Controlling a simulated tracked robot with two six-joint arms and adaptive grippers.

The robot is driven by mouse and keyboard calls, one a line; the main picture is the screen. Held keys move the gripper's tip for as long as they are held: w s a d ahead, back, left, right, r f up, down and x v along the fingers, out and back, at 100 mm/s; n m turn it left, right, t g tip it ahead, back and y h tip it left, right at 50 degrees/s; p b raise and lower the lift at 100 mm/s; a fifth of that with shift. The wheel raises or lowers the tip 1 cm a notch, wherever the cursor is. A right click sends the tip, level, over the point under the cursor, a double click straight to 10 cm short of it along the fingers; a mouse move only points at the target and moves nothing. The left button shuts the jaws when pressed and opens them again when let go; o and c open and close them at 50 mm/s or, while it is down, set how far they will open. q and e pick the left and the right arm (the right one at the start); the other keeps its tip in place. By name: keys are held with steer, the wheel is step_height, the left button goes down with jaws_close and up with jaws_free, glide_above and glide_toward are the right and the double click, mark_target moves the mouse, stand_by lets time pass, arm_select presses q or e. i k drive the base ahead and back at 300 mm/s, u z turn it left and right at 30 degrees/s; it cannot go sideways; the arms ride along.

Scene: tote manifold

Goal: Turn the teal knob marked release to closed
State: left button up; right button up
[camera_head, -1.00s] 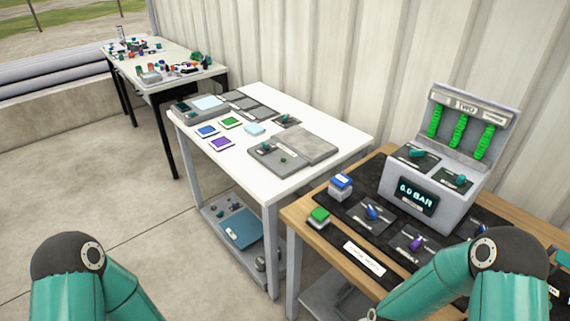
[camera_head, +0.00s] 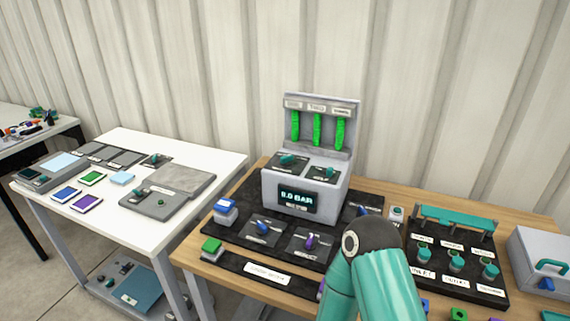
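A grey console (camera_head: 272,190) stands on the wooden bench, with a lit display (camera_head: 296,197) that seems to read 0.0 or 8.0 BAR. Two teal knobs sit on its top, one at left (camera_head: 288,160) and one at right (camera_head: 323,172). Their labels are too small to read, so I cannot tell which is marked release. Another teal knob (camera_head: 155,158) is on a dark plate on the white table. My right arm is in front of the bench, but its gripper does not show. My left gripper is out of view.
Blue and purple knobs (camera_head: 263,225) (camera_head: 310,240) sit on a black mat before the console. Three green tubes (camera_head: 317,130) stand on its back panel. A black rack (camera_head: 458,285) with several teal-topped items and a grey case (camera_head: 545,262) are at right.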

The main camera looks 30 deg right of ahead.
mark_target(287, 160)
steer(key=u, duration=1.05)
steer(key=i, duration=0.15)
steer(key=z, duration=2.8)
steer(key=k, duration=0.25)
steer(key=u, duration=0.45)
steer(key=k, duration=1.05)
steer(key=u, duration=1.05)
steer(key=i, duration=1.2)
steer(key=z, duration=0.35)
